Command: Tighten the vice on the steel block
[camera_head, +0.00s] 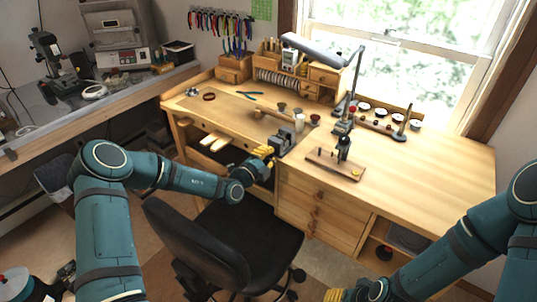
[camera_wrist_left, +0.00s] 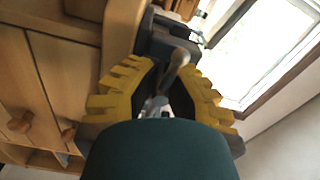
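The grey vice (camera_head: 283,141) is mounted at the front edge of the wooden bench. In the left wrist view the vice (camera_wrist_left: 168,34) is just beyond my fingers, with a rod-like handle (camera_wrist_left: 176,67) in front of it. My left gripper (camera_head: 264,154) is at the front of the vice. Its yellow fingers (camera_wrist_left: 168,75) are apart, with the handle showing between them and a gap visible. The steel block is too small to make out. My right gripper (camera_head: 342,295) shows only partly at the bottom edge, away from the bench top; its finger opening is cut off.
A wooden board with a small dark tool (camera_head: 338,164) lies right of the vice. A mallet (camera_head: 270,119) and small cups are behind it. A black chair (camera_head: 239,250) stands below my left forearm. The bench's right side (camera_head: 430,165) is clear.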

